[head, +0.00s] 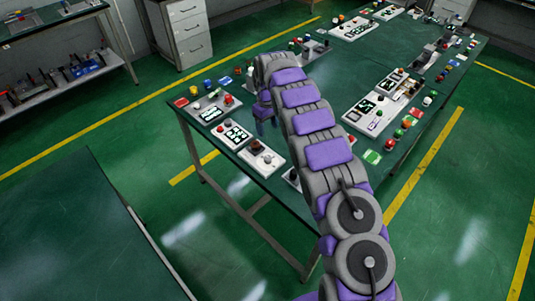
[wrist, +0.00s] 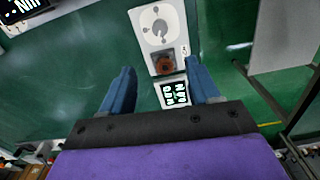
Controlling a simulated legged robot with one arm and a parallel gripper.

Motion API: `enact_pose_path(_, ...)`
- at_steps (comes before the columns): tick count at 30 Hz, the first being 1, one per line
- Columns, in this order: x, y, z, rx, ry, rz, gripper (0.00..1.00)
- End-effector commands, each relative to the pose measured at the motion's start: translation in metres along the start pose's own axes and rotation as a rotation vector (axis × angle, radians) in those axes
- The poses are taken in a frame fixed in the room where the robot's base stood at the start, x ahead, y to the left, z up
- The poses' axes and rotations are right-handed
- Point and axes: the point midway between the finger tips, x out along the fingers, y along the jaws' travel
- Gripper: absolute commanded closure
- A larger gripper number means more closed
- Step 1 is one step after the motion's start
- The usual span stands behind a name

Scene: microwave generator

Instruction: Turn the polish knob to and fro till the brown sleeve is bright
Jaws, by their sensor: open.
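A white panel, seen in the wrist view (wrist: 143,20), carries a round grey knob (wrist: 160,24) with spoke-like marks and a brown round piece (wrist: 165,63) that looks like the sleeve. The same panel seems to show in the head view (head: 275,163) at the table's near edge, with a dark brown piece (head: 256,146) on it. My gripper (wrist: 158,68) is open and empty, its two blue fingers apart. The brown piece appears between the fingertips in the picture, with the knob beyond. No contact shows. In the head view my gripper (head: 265,120) hangs above the table's left part.
A display panel (wrist: 174,94) adjoins the brown piece's panel. The green table (head: 320,75) holds several other panels, such as one with a red knob (head: 231,135), and loose coloured buttons. My arm hides part of the table. A second table (head: 80,230) stands at lower left.

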Motion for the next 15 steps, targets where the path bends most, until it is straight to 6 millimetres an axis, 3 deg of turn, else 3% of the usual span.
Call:
enact_pose_path(1, 0.009, 0.002, -0.001, -0.042, 0.006, 0.003, 0.39)
enact_pose_path(7, 0.004, -0.001, 0.002, -0.186, 0.000, 0.002, 0.39)
enact_pose_path(11, 0.002, -0.001, 0.003, -0.220, -0.001, 0.001, 0.39)
enact_pose_path(15, 0.013, -0.001, 0.003, -0.223, -0.004, -0.001, 0.39)
